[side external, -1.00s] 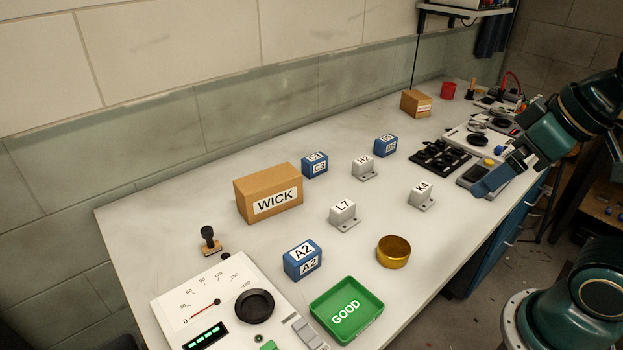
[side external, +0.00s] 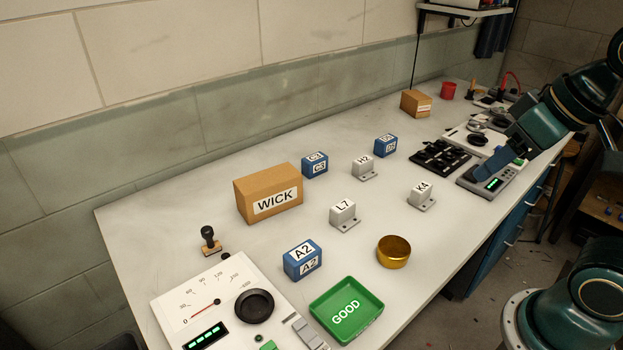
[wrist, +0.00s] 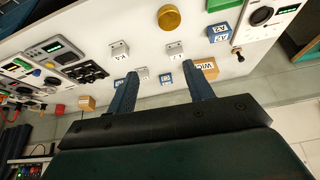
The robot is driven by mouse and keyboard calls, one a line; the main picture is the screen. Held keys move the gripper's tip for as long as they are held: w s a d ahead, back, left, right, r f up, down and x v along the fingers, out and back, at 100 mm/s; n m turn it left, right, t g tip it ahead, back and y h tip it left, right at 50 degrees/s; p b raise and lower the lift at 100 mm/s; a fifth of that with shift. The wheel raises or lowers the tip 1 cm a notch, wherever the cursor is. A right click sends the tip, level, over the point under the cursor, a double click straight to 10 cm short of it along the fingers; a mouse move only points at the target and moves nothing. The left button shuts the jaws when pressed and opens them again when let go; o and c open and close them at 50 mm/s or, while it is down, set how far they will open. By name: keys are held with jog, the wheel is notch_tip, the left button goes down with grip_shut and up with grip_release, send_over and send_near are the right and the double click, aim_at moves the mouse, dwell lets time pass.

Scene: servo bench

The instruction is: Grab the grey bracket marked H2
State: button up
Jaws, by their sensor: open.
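The grey bracket marked H2 (side external: 363,169) stands on the bench between two blue blocks at the back and the brackets L7 (side external: 343,216) and K4 (side external: 421,196). In the wrist view H2 (wrist: 143,73) shows near the left finger, partly hidden by it. My gripper (side external: 487,172) is at the right of the bench, above the instruments and well apart from H2. In the wrist view my gripper (wrist: 164,74) has its two blue fingers spread with nothing held between them.
Blue blocks (side external: 315,165) and (side external: 386,145) flank H2 behind. A WICK carton (side external: 268,194), a blue A2 block (side external: 302,260), a brass cup (side external: 393,252) and a green GOOD tray (side external: 318,309) stand nearer. A black key block (side external: 440,156) lies right of H2.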

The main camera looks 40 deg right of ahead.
jog(key=w+d+r+m+g, duration=0.15)
jog(key=w+r+m, duration=0.3)
jog(key=w, duration=0.65)
jog(key=m+g, duration=0.4)
jog(key=m, duration=1)
send_over(366, 159)
notch_tip(366, 159, down, 16)
jog(key=shift+n, duration=0.25)
jog(key=shift+w+f, duration=0.1)
jog(key=shift+f, duration=4.2)
jog(key=shift+f, duration=0.1)
jog(key=shift+f, duration=2.5)
